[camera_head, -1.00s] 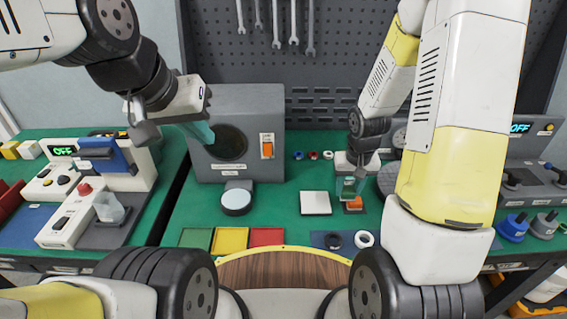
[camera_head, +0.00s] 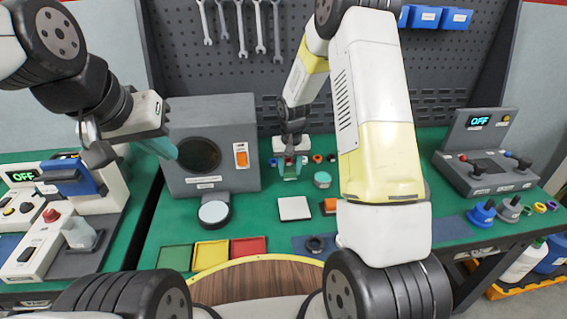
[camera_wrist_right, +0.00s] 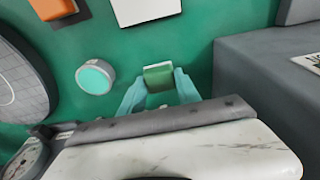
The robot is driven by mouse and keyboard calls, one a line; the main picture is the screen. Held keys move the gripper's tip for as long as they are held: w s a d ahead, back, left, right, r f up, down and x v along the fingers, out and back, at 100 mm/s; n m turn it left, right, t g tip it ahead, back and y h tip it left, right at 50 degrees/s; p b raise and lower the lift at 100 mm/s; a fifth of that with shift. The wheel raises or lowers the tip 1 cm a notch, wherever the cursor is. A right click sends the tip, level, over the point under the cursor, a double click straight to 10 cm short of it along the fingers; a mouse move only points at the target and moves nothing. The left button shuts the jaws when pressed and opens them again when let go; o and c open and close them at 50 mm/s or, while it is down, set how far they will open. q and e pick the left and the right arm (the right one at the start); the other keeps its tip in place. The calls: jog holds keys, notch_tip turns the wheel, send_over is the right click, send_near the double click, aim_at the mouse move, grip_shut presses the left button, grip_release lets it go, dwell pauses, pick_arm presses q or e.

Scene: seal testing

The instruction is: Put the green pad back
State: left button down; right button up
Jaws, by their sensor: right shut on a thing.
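My right gripper (camera_head: 290,170) is shut on a small green pad, which shows between its teal fingertips in the right wrist view (camera_wrist_right: 158,77). It is behind the white square plate (camera_head: 294,208), near the back of the green bench; I cannot tell whether the pad touches the bench. My left gripper (camera_head: 164,148) hangs in front of the grey box (camera_head: 225,130) with a round dark opening. I cannot tell whether its teal fingers are open or shut.
A round teal-topped piece (camera_head: 322,180) and an orange block (camera_head: 329,206) are right of the right gripper. Small rings (camera_head: 317,158) lie behind. Green (camera_head: 175,257), yellow (camera_head: 211,254) and red (camera_head: 249,247) trays line the front edge. A grey control box (camera_head: 487,155) stands far right.

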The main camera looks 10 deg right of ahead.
aim_at(290, 171)
jog(key=shift+f, duration=1.7)
jog(key=shift+f, duration=0.1)
jog(key=o, duration=1.3)
jog(key=s+d+r+t+y, duration=0.1)
jog(key=s+r, duration=0.5)
jog(key=r, duration=0.8)
jog(key=s+d+r+t, duration=0.1)
jog(key=s+r, duration=0.5)
jog(key=r, duration=0.7)
jog(key=shift+s+a+r+n+t+y, duration=0.15)
jog(key=shift+s+r+t, duration=0.6)
jog(key=shift+s, duration=2.05)
jog(key=shift+s+d+r+n+t+y, duration=0.1)
jog(key=shift+s+r+y, duration=0.15)
jog(key=shift+s+r, duration=1.8)
jog(key=shift+s+a+r+n+t+y, duration=0.1)
jog(key=shift+s+r+t+y, duration=0.2)
jog(key=shift+s, duration=3.2)
